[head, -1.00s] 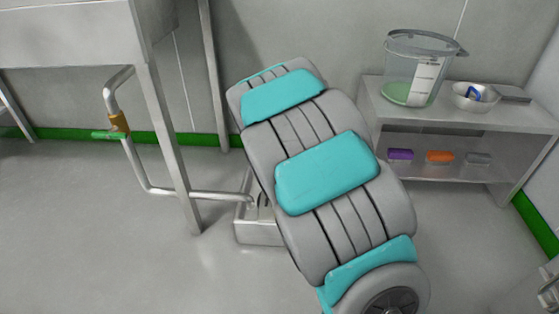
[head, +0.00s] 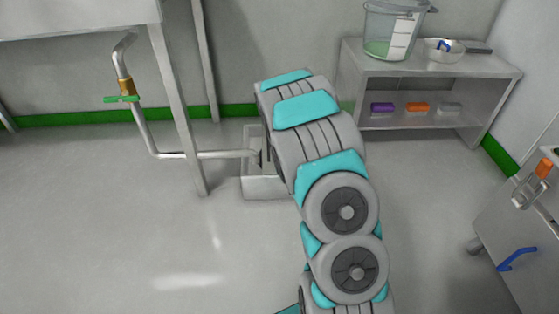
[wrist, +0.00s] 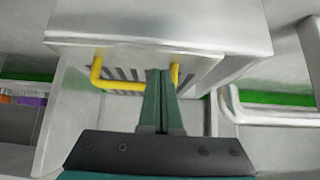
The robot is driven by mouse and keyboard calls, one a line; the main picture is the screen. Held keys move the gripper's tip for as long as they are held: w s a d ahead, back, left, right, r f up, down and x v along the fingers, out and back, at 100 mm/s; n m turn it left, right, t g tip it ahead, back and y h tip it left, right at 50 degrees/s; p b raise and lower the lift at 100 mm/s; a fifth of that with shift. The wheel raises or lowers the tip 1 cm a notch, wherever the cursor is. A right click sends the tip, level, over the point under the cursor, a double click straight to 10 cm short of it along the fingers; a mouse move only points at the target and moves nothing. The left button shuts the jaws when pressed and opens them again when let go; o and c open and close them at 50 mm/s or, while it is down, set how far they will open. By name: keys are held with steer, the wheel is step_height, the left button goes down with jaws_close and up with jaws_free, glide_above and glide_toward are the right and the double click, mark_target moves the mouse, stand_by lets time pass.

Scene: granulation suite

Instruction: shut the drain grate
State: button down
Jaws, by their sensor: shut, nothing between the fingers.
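The drain grate (wrist: 125,73) shows in the wrist view as a slotted grey panel with a yellow bar handle (wrist: 120,86). It sits against a steel drain box (wrist: 160,28). My gripper (wrist: 160,72) is shut and empty, its dark green fingers overlapping the handle in the picture; I cannot tell whether they touch it. In the head view the drain box (head: 268,188) stands on the floor at the pipe's end. My arm hides my gripper and most of the grate there. How far the grate stands open is not clear.
A steel pipe (head: 200,155) with a green-handled valve (head: 122,98) runs into the drain box beside a sink leg (head: 178,110). A steel shelf (head: 435,68) stands to the right. A cart (head: 525,235) stands at the right edge. The floor at left is clear.

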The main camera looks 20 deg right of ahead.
steer(key=shift+f, duration=0.4)
steer(key=s+a+p, duration=0.2)
steer(key=s+a, duration=0.2)
steer(key=s, duration=0.5)
steer(key=s+a+r+n+g+y+p, duration=0.1)
steer(key=s+a+r+g+p, duration=0.15)
steer(key=s+a+r, duration=0.6)
steer(key=s+a+r+n+g+y+p, duration=0.15)
steer(key=s+r+p, duration=0.25)
steer(key=r, duration=1)
steer(key=s+a+r+n+g+p, duration=0.1)
steer(key=s+a+r+g+p, duration=0.1)
steer(key=s+r, duration=0.6)
steer(key=s+a+r+n+g+p, duration=0.1)
steer(key=s+a+r+g+p, duration=0.1)
steer(key=s+r, duration=0.7)
steer(key=s+a+g, duration=0.1)
steer(key=s+a, duration=0.1)
steer(key=s, duration=0.5)
steer(key=shift+s+a+g+y+p, duration=0.15)
steer(key=shift+a+g+y+p, duration=0.15)
steer(key=shift+y+p, duration=0.1)
